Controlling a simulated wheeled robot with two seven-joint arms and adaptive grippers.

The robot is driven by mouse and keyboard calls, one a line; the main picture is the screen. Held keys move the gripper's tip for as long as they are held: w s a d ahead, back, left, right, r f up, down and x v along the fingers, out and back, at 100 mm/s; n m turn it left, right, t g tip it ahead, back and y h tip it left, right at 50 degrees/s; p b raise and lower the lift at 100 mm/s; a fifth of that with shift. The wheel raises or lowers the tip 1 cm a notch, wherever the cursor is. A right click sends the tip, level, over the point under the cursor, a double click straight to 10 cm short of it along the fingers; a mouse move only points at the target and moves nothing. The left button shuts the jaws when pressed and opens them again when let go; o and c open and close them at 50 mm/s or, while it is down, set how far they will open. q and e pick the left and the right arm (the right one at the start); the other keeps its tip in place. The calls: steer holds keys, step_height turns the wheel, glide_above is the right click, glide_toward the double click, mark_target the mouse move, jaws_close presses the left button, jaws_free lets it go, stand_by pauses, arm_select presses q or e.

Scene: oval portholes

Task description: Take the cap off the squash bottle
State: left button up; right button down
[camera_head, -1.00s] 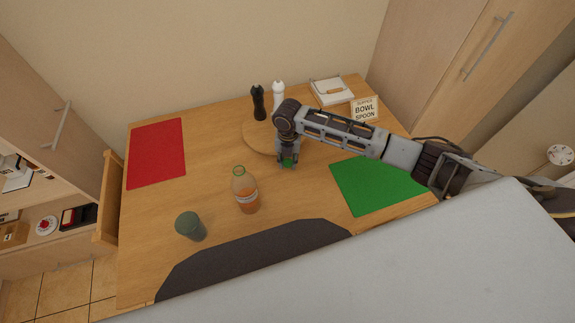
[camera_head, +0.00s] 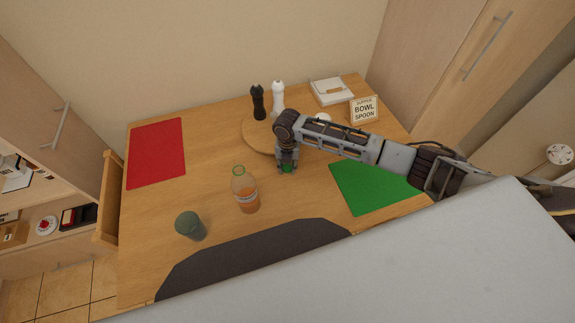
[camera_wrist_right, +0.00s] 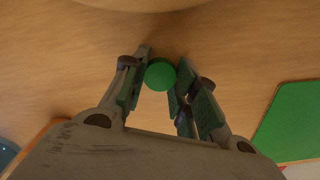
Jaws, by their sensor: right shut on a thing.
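The squash bottle (camera_head: 246,192) stands upright on the table in the head view. It is clear, with orange liquid low inside, and its neck looks uncapped, with a green rim. My right gripper (camera_head: 287,168) is at the table to the right of and behind the bottle, apart from it. It is shut on the green cap (camera_wrist_right: 160,74), which sits between the fingertips (camera_wrist_right: 162,80) in the right wrist view. In the head view, only a bit of green shows at the fingertips. My left gripper is not in view.
A dark green cup (camera_head: 189,225) stands left of the bottle. A round wooden board (camera_head: 254,138) with black (camera_head: 258,103) and white (camera_head: 278,98) mills lies behind my gripper. A green mat (camera_head: 375,187) is to the right, a red mat (camera_head: 157,153) to the left.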

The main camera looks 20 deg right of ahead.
mark_target(288, 168)
steer(key=shift+f, duration=0.15)
steer(key=c, duration=1.1)
jaws_free()
step_height(288, 168, up, 12)
steer(key=shift+r, duration=0.15)
steer(key=shift+s, duration=0.1)
stand_by(0.5)
